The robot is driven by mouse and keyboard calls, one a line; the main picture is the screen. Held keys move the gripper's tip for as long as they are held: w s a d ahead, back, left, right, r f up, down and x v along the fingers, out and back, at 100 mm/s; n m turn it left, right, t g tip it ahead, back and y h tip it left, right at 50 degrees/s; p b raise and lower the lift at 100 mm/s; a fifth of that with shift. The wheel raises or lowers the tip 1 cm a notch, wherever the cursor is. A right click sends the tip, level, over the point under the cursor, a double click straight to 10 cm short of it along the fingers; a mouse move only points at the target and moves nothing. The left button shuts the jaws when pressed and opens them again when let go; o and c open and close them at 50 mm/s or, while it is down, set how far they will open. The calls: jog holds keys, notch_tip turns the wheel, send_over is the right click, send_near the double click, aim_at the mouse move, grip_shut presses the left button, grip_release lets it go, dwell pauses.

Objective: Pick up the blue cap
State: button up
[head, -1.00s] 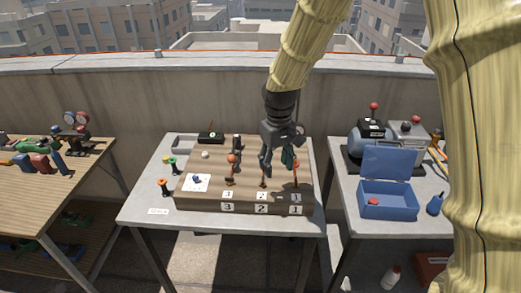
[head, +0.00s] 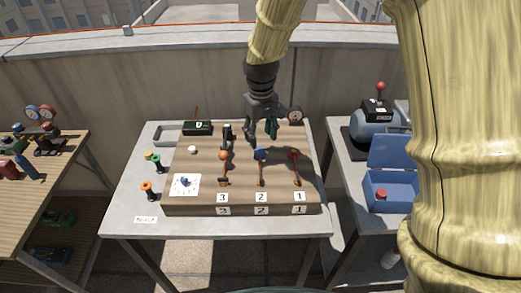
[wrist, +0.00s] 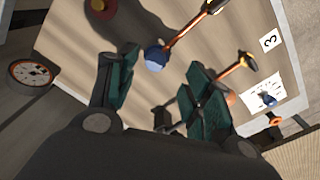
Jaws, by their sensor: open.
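A blue cap (head: 261,155) sits on top of the upright copper pipe at label 2 on the wooden board (head: 200,207). In the wrist view the round blue cap (wrist: 155,58) shows at the pipe's end, just beyond the gap between the fingers. My gripper (head: 262,135) is open and empty, behind and slightly above the cap in the head view, apart from it. Its green-padded fingers also show in the wrist view (wrist: 160,88). A second small blue piece (head: 184,181) lies on a white card at the board's left.
An orange-topped pipe (head: 223,156) stands at label 3 and a red-topped pipe (head: 294,154) at label 1, close on either side. A blue box (head: 388,192) is on the right table.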

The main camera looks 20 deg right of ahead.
aim_at(260, 149)
jog(key=w+f, duration=0.2)
jog(key=f, duration=0.1)
jog(key=shift+w+a, duration=0.1)
jog(key=shift+w, duration=0.2)
jog(key=shift+s+f+p, duration=0.2)
jog(key=shift+p, duration=0.1)
jog(key=shift+s+f+p, duration=0.35)
jog(key=shift+s+f, duration=0.2)
jog(key=shift+f, duration=0.05)
jog(key=f, duration=0.1)
jog(key=w+f, duration=0.1)
jog(key=shift+f, duration=0.4)
jog(key=shift+s, duration=0.3)
jog(key=shift+w, duration=0.15)
jog(key=c, duration=0.8)
